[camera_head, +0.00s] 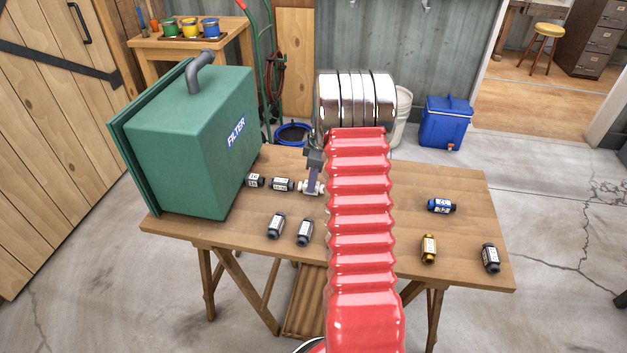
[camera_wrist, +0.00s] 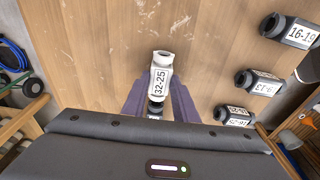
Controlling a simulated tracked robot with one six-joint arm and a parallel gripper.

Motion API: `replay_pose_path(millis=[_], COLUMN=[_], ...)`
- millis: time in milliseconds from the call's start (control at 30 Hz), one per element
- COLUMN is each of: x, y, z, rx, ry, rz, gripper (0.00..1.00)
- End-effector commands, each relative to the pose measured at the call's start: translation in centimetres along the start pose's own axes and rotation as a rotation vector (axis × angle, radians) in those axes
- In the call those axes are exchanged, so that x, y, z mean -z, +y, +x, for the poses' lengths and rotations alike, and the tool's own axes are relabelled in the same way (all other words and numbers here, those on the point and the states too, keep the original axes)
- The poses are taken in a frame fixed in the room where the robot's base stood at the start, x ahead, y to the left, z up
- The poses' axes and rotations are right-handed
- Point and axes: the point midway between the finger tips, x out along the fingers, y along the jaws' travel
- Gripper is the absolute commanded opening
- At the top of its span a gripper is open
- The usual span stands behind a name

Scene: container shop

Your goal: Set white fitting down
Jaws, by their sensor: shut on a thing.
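The white fitting (camera_wrist: 161,72) bears a label reading 32-25 and lies between the purple fingers of my gripper (camera_wrist: 158,98) in the wrist view. My gripper is shut on it. In the head view the white fitting (camera_head: 309,188) shows at the gripper (camera_head: 315,178), low over the wooden table, beside two dark fittings. I cannot tell whether it touches the table top. Part of it is hidden by the gripper and my arm. A further dark end shows below the fitting between the fingers in the wrist view.
On the table (camera_head: 370,265) stands a green filter box (camera_head: 190,140) at left. Dark fittings (camera_head: 283,184) lie near the gripper, two more (camera_head: 276,226) in front. A blue fitting (camera_head: 441,206), a gold one (camera_head: 428,249) and a dark one (camera_head: 490,258) lie at right. Bare wood separates them.

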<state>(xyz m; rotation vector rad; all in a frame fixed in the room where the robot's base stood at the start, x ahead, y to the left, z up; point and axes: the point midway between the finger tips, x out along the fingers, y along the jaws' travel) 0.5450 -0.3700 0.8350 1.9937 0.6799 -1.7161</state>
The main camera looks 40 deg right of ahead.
Motion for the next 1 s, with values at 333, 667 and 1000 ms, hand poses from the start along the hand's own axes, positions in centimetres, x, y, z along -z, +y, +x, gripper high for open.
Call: replay_pose_path(millis=[333,667,1000], x=[0.0,0.1,0.1], y=[0.0,0.0,0.0], z=[0.2,-0.1,-4.2], rx=[0.001,0.000,-0.002], ry=[0.000,0.000,0.001], rz=[0.000,-0.001,0.000], gripper=[0.45,0.45,0.45])
